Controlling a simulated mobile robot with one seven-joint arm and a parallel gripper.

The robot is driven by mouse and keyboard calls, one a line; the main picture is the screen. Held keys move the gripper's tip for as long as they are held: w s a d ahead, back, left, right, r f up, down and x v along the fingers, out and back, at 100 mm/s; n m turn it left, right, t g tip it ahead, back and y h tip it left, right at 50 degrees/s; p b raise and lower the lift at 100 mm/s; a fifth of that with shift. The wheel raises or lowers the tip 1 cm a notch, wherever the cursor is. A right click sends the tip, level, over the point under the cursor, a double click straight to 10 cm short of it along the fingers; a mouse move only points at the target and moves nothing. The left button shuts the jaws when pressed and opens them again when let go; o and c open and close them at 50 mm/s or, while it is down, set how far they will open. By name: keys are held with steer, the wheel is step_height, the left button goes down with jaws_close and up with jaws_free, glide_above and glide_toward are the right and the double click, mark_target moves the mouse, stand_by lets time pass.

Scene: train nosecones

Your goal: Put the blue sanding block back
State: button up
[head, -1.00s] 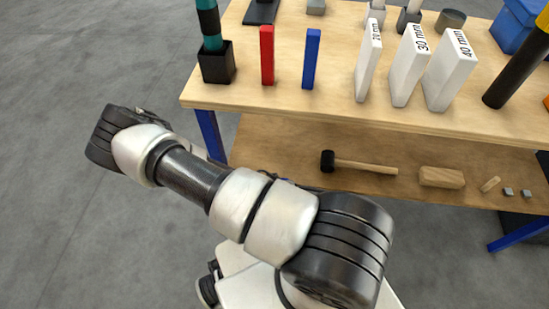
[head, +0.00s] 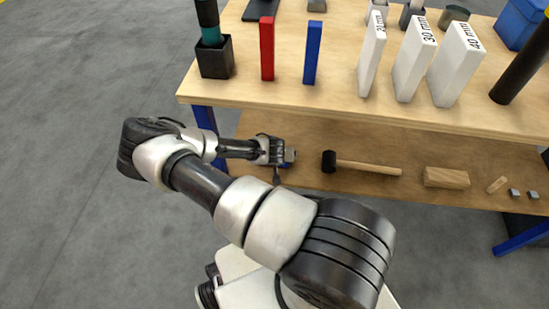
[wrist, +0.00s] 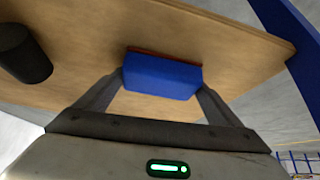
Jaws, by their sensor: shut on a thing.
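My gripper (head: 290,157) reaches in at the left end of the lower shelf in the head view. In the wrist view its two fingers (wrist: 162,82) are shut on the blue sanding block (wrist: 160,76), one at each short end. The block is blue with a thin reddish-brown layer along its far side. In the head view only a bit of blue (head: 286,166) shows by the gripper. The block is at the wooden lower shelf (head: 330,120); I cannot tell whether it touches the board.
A mallet (head: 365,167) lies right of the gripper; its black head (wrist: 22,54) shows in the wrist view. A wood block (head: 446,178) and small pieces lie farther right. The upper tabletop (head: 230,95) overhangs the shelf. A blue leg (head: 203,118) stands at left.

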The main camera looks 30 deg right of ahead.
steer(key=o, duration=0.9)
steer(key=shift+s+a+r, duration=0.1)
steer(key=shift+r, duration=0.3)
steer(key=p+v, duration=0.3)
steer(key=v, duration=0.8)
steer(key=shift+s+a+p, duration=0.1)
steer(key=shift+s+p, duration=0.05)
steer(key=shift+p, duration=0.2)
